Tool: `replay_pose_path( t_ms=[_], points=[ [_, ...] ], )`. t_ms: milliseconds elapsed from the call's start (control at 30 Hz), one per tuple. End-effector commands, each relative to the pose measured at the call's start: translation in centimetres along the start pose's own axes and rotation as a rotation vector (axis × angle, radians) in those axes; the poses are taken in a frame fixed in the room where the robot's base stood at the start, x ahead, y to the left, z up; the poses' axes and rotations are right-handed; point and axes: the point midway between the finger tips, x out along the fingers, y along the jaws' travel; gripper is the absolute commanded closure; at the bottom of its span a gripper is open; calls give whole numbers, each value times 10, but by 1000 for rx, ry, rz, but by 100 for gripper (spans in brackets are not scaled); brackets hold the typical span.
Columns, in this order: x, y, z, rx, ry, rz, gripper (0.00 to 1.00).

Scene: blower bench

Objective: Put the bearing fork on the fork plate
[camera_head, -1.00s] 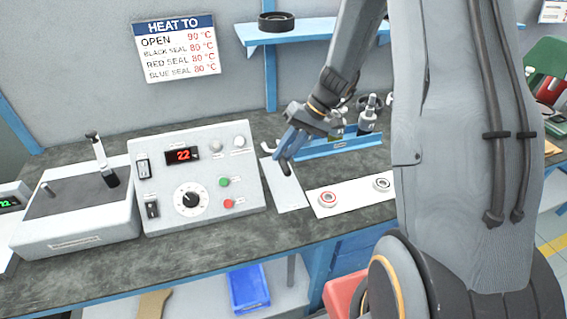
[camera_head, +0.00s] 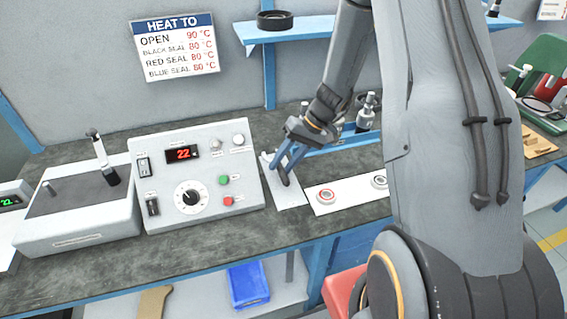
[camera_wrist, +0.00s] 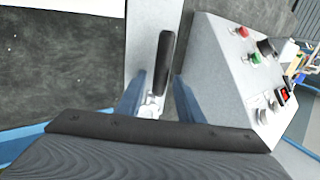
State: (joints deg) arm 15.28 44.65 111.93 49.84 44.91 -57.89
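The bearing fork has a black handle (camera_wrist: 166,62) and a pale metal end (camera_wrist: 152,104). In the head view its dark handle (camera_head: 287,180) is partly hidden by my fingers and its pale end shows to the left. It appears to lie on the white fork plate (camera_head: 290,199), which also shows in the wrist view (camera_wrist: 139,40). My gripper (camera_head: 287,165) is low over the plate. In the wrist view its blue fingers (camera_wrist: 160,85) stand apart on either side of the fork, with gaps visible, so it looks open around it. Exact contact with the plate is hard to tell.
The grey control box (camera_head: 198,178) stands close left of the plate. A white strip (camera_head: 350,196) with round bearings lies to the right. A blue rack (camera_head: 345,142) stands behind. Dark bench top (camera_head: 225,238) is free in front.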

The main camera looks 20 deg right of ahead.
Motion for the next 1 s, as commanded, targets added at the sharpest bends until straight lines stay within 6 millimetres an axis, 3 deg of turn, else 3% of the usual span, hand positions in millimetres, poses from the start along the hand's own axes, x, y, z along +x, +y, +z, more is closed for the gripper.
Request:
replay_pose_path(
  t_ms=[333,467,1000],
  points=[
    [-2,-1,0,0,0,0,64],
    [-11,-2,-2,-1,3,0,64],
    [-108,-1,-1,-1,3,1,64]
  ],
)
